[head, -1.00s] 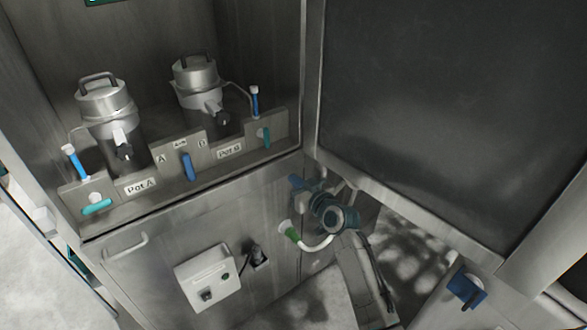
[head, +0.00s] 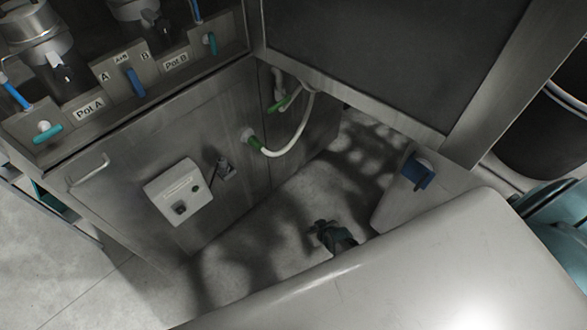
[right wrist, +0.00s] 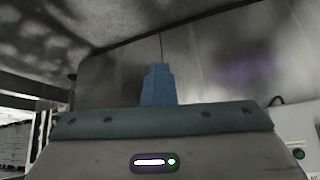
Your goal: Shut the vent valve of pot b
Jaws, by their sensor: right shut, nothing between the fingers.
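Pot B (head: 137,10) is cut off by the top edge of the head view, behind a panel labelled Pot B (head: 176,62). A teal lever (head: 209,43) stands roughly upright on the panel right of that label. The teal lever by Pot A (head: 47,133) lies flatter. A blue lever (head: 136,82) sits between the A and B marks. My right gripper (head: 322,230) is low over the floor, well apart from the panel. Its shut, empty blue fingers show in the right wrist view (right wrist: 158,85). My left gripper is out of view.
Below the panel are a grey control box (head: 180,192) and a curved white hose (head: 292,142) with green fittings. A large dark-faced panel (head: 370,50) stands to the right of the pots. A blue knob (head: 417,172) is on the right. Bare floor (head: 250,240) lies between.

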